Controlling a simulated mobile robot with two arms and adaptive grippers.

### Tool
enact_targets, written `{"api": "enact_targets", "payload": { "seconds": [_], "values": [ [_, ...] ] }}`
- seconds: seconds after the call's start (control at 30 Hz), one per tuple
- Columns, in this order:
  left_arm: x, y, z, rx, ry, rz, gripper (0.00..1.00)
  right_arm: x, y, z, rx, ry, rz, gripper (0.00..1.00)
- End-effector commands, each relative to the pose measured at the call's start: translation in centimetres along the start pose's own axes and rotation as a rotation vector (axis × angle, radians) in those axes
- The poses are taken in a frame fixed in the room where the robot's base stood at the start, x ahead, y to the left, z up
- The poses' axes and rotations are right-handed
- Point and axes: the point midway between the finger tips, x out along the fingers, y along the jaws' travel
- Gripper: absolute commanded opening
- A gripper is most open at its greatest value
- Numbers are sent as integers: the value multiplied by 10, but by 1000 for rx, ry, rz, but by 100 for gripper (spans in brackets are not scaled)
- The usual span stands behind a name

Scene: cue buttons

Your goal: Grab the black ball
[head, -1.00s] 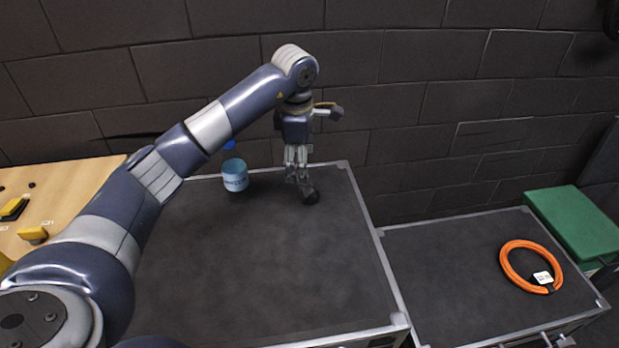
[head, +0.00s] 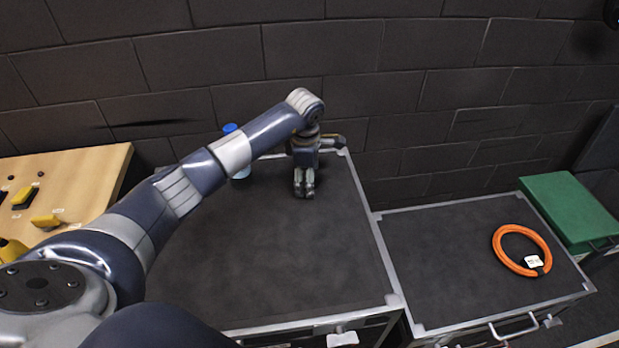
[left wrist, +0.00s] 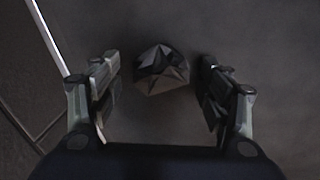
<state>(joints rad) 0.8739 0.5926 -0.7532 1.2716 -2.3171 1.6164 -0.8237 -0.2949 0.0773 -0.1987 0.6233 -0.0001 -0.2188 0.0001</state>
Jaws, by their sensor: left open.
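The black ball (left wrist: 162,70) shows in the left wrist view as a dark faceted lump on the dark case top, between my finger pads and a little towards their tips. My left gripper (left wrist: 160,82) is open, one finger on each side of the ball, with a gap on both sides. In the head view my left gripper (head: 304,192) points down low over the far part of the dark case top (head: 270,250); the ball is hidden there behind the fingers. My right gripper is not in view.
A water bottle with a blue cap (head: 230,129) stands behind my left arm, partly hidden. A lower case to the right bears an orange cable coil (head: 497,250). A green box (head: 570,208) is far right. A wooden panel with yellow buttons (head: 90,180) is left. A dark wall stands behind.

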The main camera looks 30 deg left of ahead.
Motion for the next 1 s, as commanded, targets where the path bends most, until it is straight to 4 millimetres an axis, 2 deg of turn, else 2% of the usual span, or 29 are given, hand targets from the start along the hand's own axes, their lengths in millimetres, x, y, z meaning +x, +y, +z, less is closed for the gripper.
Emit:
{"api": "enact_targets", "payload": {
  "seconds": [0.1,0.13,0.3,0.73,0.87,1.0],
  "values": [
    [0,0,0,0,-1,1,70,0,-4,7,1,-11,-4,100],
    [0,0,0,0,-1,1,66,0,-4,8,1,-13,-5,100],
    [0,0,0,0,-1,1,31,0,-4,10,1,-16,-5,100],
    [-3,1,0,0,-2,2,31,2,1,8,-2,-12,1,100],
    [-11,3,0,-1,-1,4,31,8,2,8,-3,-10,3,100],
    [-28,6,0,0,-1,6,31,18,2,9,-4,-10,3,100]
  ]
}}
